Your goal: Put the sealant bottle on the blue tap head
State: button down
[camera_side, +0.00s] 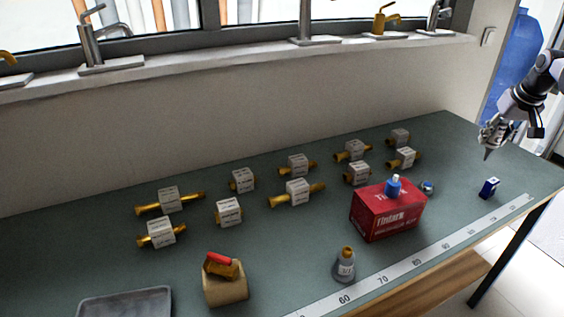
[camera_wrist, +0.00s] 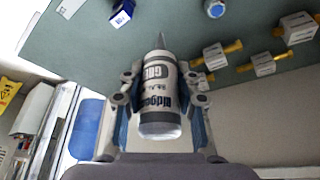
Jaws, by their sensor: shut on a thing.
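My gripper (camera_side: 492,137) is at the upper right in the side view, above the right end of the bench. It is shut on the sealant bottle (camera_wrist: 157,95), a pale grey bottle with dark lettering and a pointed nozzle. The nozzle (camera_side: 487,155) points down, clear of the bench. In the wrist view the fingers (camera_wrist: 160,108) grip both sides of the bottle. A small round silver piece with blue on it (camera_side: 427,187), which looks like the blue tap head, lies on the bench right of the red box; it also shows in the wrist view (camera_wrist: 215,8).
The red box (camera_side: 388,213) carries a blue, white-topped item (camera_side: 393,186). A small blue carton (camera_side: 489,187) stands at right, near the measuring strip (camera_side: 410,264). Several labelled brass fittings (camera_side: 297,192) stand behind.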

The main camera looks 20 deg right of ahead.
jog(key=shift+s+a, duration=0.3)
jog(key=shift+a, duration=0.05)
jog(key=shift+a+f, duration=0.2)
jog(key=shift+a, duration=0.05)
send_over(428, 184)
notch_tip(428, 184, down, 7)
jog(key=shift+a+f, duration=0.1)
jog(key=shift+f, duration=1.8)
jog(key=shift+f, duration=0.1)
jog(key=c, duration=1)
grip_release()
jog(key=shift+o, duration=0.2)
